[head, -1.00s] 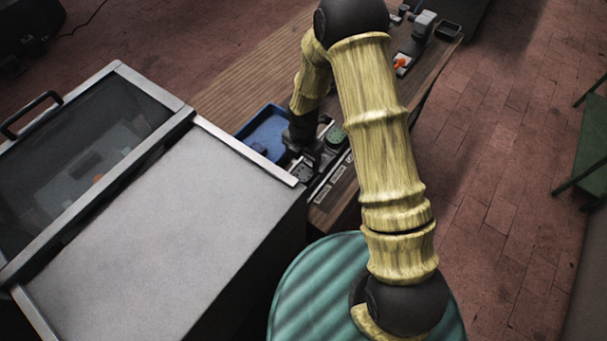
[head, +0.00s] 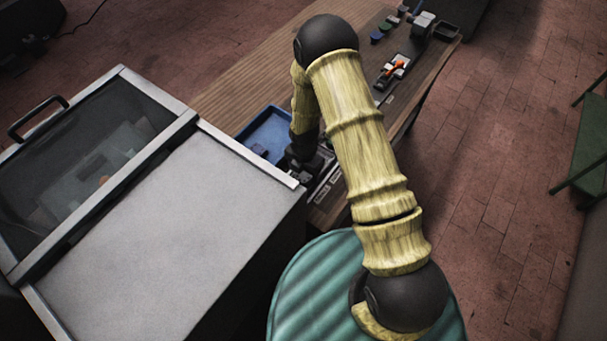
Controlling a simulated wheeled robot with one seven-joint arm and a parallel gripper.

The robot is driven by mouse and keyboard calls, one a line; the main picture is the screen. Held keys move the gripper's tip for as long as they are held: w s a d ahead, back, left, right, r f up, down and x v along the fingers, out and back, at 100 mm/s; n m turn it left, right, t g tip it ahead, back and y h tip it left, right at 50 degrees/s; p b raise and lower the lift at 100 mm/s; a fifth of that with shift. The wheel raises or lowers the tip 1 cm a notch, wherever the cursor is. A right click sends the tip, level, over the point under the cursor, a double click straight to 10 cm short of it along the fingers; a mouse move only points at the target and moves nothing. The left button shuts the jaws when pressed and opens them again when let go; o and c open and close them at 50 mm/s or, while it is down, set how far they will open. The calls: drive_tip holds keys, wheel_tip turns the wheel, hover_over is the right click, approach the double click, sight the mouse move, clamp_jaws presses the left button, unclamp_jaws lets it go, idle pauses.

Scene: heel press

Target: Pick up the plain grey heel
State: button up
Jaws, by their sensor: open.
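My gripper (head: 306,168) is low over the near end of the bench, beside the corner of the grey cabinet and just right of the blue tray. It is open, though its fingers are dark and small here. I cannot clearly make out the plain grey heel. The spot under and right of my gripper, where a labelled rack (head: 326,188) lies, is largely covered by my gripper and arm.
A blue tray (head: 281,118) holds a small dark piece. The grey cabinet (head: 190,225) with a glazed lid rises close on the left. Farther along the wooden bench (head: 245,85) are an orange-and-white item (head: 397,68), a grey device (head: 422,25) and a black bin (head: 446,31).

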drive_tip(key=shift+f, duration=0.35)
drive_tip(key=shift+c, duration=0.4)
drive_tip(key=c, duration=1)
